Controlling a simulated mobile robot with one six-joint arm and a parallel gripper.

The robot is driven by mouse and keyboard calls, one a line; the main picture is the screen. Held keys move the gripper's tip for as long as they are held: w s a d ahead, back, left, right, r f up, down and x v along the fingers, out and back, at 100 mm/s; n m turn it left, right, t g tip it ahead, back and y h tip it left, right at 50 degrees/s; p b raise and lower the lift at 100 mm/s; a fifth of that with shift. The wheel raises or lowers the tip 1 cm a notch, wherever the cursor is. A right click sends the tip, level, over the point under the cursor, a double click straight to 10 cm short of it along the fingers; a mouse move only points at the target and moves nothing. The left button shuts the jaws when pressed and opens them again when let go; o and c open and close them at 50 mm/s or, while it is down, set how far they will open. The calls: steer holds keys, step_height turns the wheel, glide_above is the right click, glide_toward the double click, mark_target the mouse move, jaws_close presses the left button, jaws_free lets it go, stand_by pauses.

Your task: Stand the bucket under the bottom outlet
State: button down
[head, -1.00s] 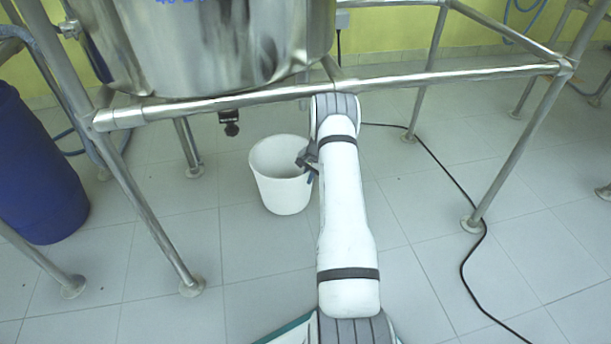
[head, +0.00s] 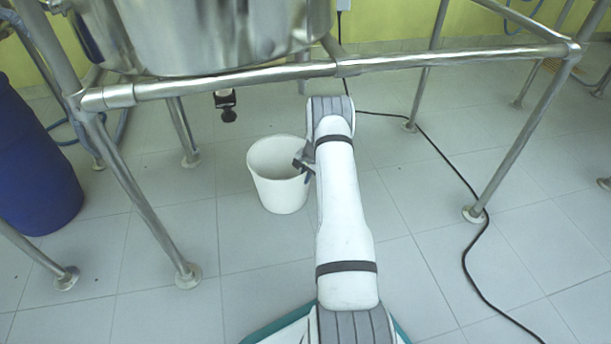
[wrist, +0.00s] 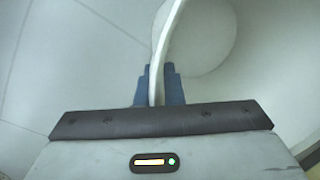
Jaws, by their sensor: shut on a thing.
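The white bucket (head: 279,190) is upright beneath the steel frame in the head view. I cannot tell whether its base touches the floor. My gripper (head: 309,165) is at the right side of its rim. In the wrist view, the blue fingers of my gripper (wrist: 159,86) are shut on the bucket's rim (wrist: 158,60), with the inside of the bucket to the right. The bottom outlet (head: 227,104) is a dark fitting under the steel vessel (head: 230,35). In the head view it shows above and to the left of the bucket's mouth.
The steel frame's front bar (head: 240,83) runs across above the bucket, with legs standing on both sides. A blue drum (head: 35,160) is at the left. A black cable (head: 450,175) lies on the tiles at the right. The floor left of the bucket is clear.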

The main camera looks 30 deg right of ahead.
steer(key=shift+f, duration=0.55)
stand_by(0.4)
steer(key=c, duration=1.5)
jaws_free()
steer(key=p+v, duration=0.3)
steer(key=v, duration=0.4)
steer(key=shift+a+r+p, duration=0.1)
steer(key=shift+r+p, duration=0.05)
steer(key=shift+p, duration=0.25)
steer(key=shift+s+r, duration=0.1)
steer(key=shift+r, duration=0.15)
